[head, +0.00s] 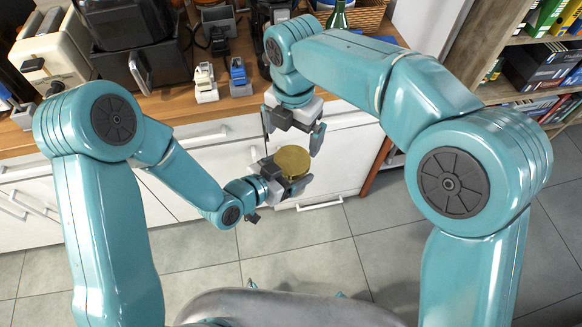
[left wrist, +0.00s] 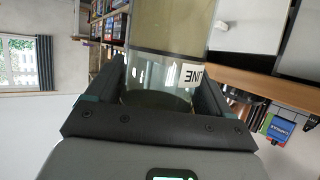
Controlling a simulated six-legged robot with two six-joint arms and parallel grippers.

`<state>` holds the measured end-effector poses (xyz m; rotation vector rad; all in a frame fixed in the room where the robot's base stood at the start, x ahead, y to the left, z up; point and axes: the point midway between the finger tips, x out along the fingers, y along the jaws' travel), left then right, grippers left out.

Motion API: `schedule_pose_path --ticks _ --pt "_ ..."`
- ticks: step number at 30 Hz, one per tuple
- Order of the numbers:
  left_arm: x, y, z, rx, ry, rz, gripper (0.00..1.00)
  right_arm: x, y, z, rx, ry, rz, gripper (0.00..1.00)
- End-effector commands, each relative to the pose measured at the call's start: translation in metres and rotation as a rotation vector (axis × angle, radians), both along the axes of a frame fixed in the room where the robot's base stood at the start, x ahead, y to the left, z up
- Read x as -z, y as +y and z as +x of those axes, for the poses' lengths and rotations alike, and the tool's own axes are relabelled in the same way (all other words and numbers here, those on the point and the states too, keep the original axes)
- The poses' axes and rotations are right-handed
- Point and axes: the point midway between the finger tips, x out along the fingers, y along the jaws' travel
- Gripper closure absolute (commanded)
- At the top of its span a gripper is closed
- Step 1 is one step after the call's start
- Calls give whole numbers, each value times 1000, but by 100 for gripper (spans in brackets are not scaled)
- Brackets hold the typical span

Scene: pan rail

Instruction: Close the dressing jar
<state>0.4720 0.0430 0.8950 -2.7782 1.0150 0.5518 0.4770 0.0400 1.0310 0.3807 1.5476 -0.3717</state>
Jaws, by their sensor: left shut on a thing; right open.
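The dressing jar (head: 293,160) is held upright in front of the cabinet, with a round gold top facing up in the head view. My left gripper (head: 284,181) is shut on the jar's body. In the left wrist view, the jar (left wrist: 165,70) stands between the two fingers, clear glass with a white label and an olive-gold section beyond a dark line. I cannot tell whether that gold part is a seated lid. My right gripper (head: 292,137) is open, just above and behind the jar, fingers pointing down, with nothing visible between them.
The wooden counter (head: 185,105) behind holds a black appliance (head: 140,65), small grey and white items (head: 204,82), a green bottle (head: 338,16) and a wicker basket (head: 368,14). White cabinet drawers (head: 215,145) lie below. A shelf of binders (head: 540,65) stands right.

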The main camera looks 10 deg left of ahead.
Motion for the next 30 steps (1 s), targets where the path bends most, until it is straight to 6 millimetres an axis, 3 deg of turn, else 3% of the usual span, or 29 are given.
schedule_pose_path --ticks 11,24,30 --pt "-1 0 1 -1 -3 -1 100 3 0 0 -9 2 -1 0" --pt "-1 0 1 -1 -3 -1 100 66 0 -1 -8 2 -1 0" --pt "-1 0 1 -1 -3 -1 100 78 1 -1 -7 1 1 0"
